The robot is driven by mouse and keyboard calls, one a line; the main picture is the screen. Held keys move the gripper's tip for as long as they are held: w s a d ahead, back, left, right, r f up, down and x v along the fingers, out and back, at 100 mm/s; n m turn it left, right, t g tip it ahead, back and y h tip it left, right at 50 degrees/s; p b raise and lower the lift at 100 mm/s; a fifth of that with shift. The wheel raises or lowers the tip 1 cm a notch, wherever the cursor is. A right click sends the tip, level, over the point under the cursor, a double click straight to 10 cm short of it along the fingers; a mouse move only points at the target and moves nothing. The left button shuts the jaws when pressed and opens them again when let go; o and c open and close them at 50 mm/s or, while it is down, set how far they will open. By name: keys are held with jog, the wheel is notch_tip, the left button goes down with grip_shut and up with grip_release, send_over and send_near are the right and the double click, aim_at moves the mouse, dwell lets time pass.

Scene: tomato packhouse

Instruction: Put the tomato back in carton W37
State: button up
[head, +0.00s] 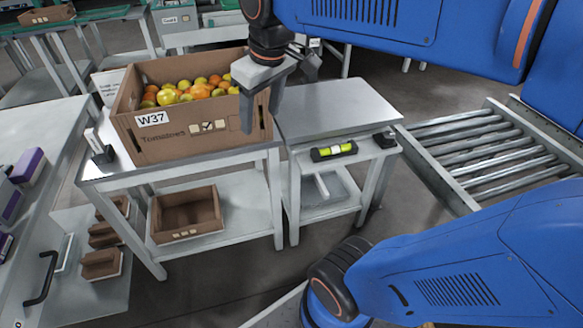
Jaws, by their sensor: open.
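Carton W37 (170,138) is a brown cardboard box with a white W37 label. It stands upright on a metal table at the left and holds several orange, yellow and reddish tomatoes (186,92). My gripper (262,115) is at the carton's right end, its fingers pointing down and apart, with nothing seen between them. It hides the carton's right front corner; whether it touches the carton I cannot tell. I see no single tomato lying outside the carton, so I cannot tell which one the task means.
A bare metal side table (335,108) stands right of the carton, with a spirit level (334,151) on its lower front ledge. An empty brown tray (187,213) lies on the shelf below the carton. A roller conveyor (490,150) is at the right.

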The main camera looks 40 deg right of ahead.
jog(key=s+d+f+m+t, duration=0.1)
jog(key=s+f+m, duration=0.2)
jog(key=s+f, duration=0.6)
jog(key=shift+s+d+f+t, duration=0.15)
jog(key=shift+s+f+t, duration=0.2)
jog(key=shift+f, duration=0.25)
dwell(0.6)
